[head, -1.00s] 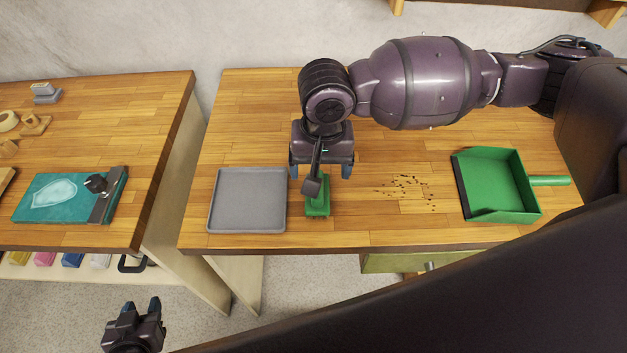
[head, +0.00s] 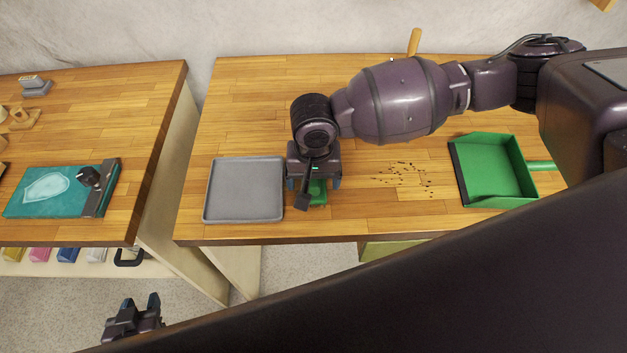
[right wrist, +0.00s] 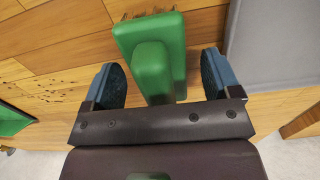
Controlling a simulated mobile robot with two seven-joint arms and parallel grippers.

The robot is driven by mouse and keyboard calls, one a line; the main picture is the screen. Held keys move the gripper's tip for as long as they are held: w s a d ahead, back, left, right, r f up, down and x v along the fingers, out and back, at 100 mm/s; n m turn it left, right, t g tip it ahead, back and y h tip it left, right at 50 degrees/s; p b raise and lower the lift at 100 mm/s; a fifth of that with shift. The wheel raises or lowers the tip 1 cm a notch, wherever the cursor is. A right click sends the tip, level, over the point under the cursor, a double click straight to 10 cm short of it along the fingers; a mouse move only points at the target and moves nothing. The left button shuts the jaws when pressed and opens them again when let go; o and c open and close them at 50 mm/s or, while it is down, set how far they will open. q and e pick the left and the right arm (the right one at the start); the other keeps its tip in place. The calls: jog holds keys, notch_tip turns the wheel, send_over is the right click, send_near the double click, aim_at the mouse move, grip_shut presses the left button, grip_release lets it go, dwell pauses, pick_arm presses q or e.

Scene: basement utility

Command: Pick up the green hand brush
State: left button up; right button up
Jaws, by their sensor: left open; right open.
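The green hand brush (head: 318,192) lies on the wooden workbench just right of the grey tray, mostly hidden under my right gripper in the head view. In the right wrist view the brush (right wrist: 152,62) shows its green block and raised handle, with bristles at the far edge. My right gripper (head: 313,183) is open over the brush. In the right wrist view its two blue-grey fingertips (right wrist: 162,80) stand on either side of the handle, with gaps between. My left gripper (head: 140,303) is open and empty, low over the floor at the lower left.
A grey tray (head: 208,205) sits close left of the brush. Dark crumbs (head: 405,177) and a green dustpan (head: 495,170) lie to the right. A second bench at left holds a teal board (head: 45,190). A gap separates the benches.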

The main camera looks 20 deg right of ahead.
jog(key=shift+f, duration=0.55)
jog(key=c, duration=0.9)
jog(key=shift+c, duration=0.8)
jog(key=shift+r, duration=0.15)
notch_tip(320, 180, up, 20)
jog(key=p, duration=0.1)
jog(key=shift+p, duration=0.35)
